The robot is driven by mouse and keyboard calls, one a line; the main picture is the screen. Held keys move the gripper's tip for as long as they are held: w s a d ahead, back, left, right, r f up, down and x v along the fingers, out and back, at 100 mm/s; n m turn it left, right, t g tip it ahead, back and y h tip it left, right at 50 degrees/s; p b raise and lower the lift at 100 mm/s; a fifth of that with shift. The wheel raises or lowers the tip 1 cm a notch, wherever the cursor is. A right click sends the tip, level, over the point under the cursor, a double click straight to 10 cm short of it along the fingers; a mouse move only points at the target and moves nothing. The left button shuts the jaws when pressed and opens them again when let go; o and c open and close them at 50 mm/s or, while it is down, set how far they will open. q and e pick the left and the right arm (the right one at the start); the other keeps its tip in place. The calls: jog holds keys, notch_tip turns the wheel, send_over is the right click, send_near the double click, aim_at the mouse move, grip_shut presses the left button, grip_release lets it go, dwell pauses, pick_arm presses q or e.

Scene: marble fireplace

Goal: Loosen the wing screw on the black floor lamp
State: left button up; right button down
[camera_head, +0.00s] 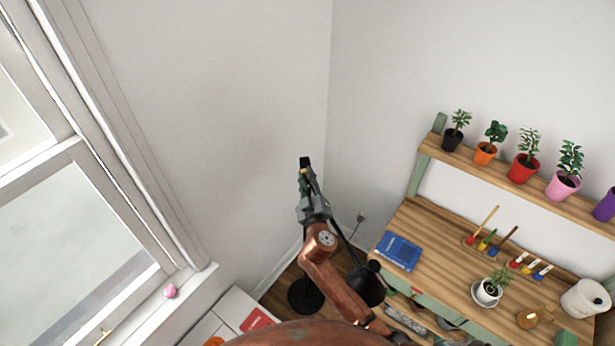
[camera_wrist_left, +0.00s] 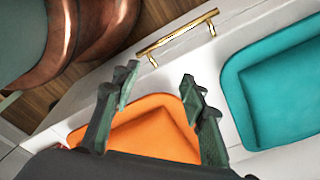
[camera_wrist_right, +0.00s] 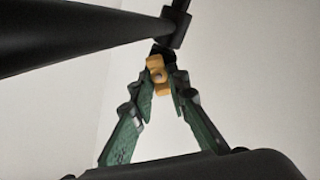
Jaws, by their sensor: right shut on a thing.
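The black floor lamp stands in the corner in the head view, with a round base (camera_head: 306,296) on the floor and a black shade (camera_head: 366,288) right of my arm. My right gripper (camera_head: 307,180) is raised at the upper part of the lamp, hiding some of it. In the right wrist view the yellow wing screw (camera_wrist_right: 158,76) sits just under the lamp's black joint (camera_wrist_right: 174,32). My right gripper (camera_wrist_right: 160,84) is shut on it, a green finger on each side. My left gripper (camera_wrist_left: 158,82) is open and empty in the left wrist view, over an orange cushion (camera_wrist_left: 155,125).
A wooden desk (camera_head: 435,258) with a blue book (camera_head: 398,250) stands right of the lamp, under a shelf (camera_head: 470,165) of potted plants. A window (camera_head: 85,230) is at left. A gold handle (camera_wrist_left: 178,38) and teal cushion (camera_wrist_left: 275,95) lie near my left gripper.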

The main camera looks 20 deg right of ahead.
jog(key=shift+r, duration=0.15)
dwell(0.3)
jog(key=c, duration=2.2)
grip_release()
jog(key=shift+c, duration=0.2)
jog(key=o, duration=0.4)
jog(key=shift+w, duration=0.15)
jog(key=s+a, duration=0.1)
jog(key=s, duration=1.1)
jog(key=shift+a, duration=0.25)
